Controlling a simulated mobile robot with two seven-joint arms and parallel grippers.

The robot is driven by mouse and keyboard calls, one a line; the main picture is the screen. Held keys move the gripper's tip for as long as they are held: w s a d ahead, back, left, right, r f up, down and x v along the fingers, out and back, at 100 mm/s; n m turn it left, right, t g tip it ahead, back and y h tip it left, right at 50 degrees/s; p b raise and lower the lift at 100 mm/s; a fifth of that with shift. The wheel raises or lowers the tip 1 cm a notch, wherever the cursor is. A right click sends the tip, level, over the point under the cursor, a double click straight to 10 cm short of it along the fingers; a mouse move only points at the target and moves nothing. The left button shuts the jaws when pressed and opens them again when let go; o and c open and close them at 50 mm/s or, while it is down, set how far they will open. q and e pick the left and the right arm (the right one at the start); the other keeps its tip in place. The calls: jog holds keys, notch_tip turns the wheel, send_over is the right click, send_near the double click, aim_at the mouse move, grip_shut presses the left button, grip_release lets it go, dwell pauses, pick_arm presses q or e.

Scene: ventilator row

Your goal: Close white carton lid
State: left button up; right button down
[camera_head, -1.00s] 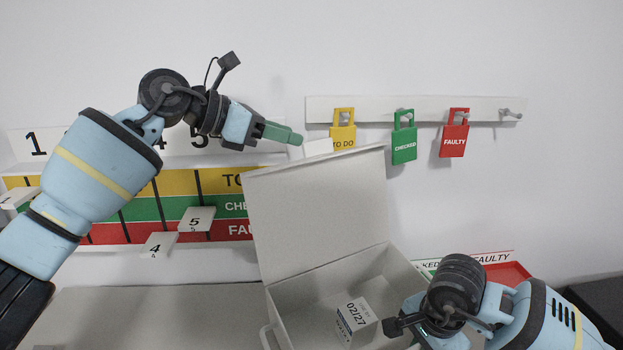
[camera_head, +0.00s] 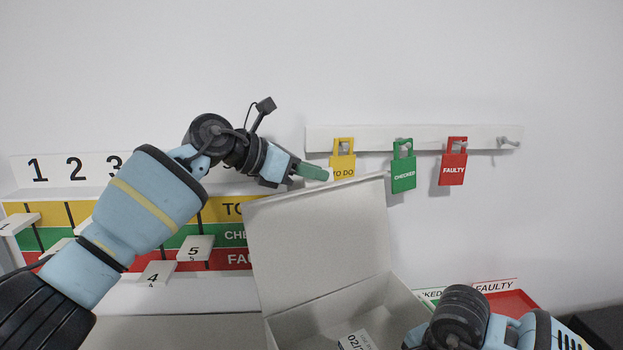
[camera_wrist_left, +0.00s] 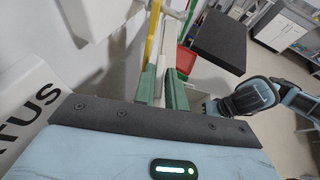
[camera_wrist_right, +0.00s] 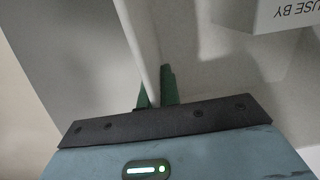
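The white carton (camera_head: 345,298) stands open at the lower middle of the head view. Its lid (camera_head: 318,238) stands up at the back, tilted slightly. My left gripper (camera_head: 316,173) is at the lid's top edge, fingers pointing right, by a small white tab there. In the left wrist view a thin white strip (camera_wrist_left: 160,82) lies between its slightly parted green fingers. My right gripper (camera_wrist_right: 157,92) has its fingers closed on either side of a thin white carton wall (camera_wrist_right: 143,45); its tips are hidden in the head view.
A small labelled box (camera_head: 357,341) lies inside the carton. Yellow (camera_head: 342,160), green (camera_head: 404,172) and red (camera_head: 452,165) padlocks hang from a wall rail just behind the lid. A striped status board (camera_head: 225,235) is at left. A red tray (camera_head: 510,302) is at right.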

pick_arm(q)
grip_shut()
jog(key=shift+s, duration=0.1)
jog(key=shift+s+d+r+m+t, duration=0.1)
jog(key=shift+s+d+m+t, duration=0.05)
jog(key=shift+s, duration=0.2)
jog(key=shift+s+d+r+m+t, duration=0.1)
jog(key=shift+s+m+t, duration=0.05)
jog(key=shift+s, duration=0.15)
jog(key=s+d+f, duration=0.3)
jog(key=s, duration=0.4)
jog(key=s+d+f+m+t, duration=0.1)
jog(key=s+d+f, duration=0.2)
jog(key=s, duration=0.4)
jog(key=s+d+f+m+t, duration=0.1)
jog(key=s+d+f, duration=0.2)
jog(key=s, duration=0.4)
jog(key=shift+s+d+f+y, duration=0.15)
jog(key=shift+s+f+y, duration=0.2)
jog(key=shift+f, duration=0.4)
pick_arm(e)
jog(key=shift+r, duration=0.1)
pick_arm(q)
jog(key=shift+w, duration=0.1)
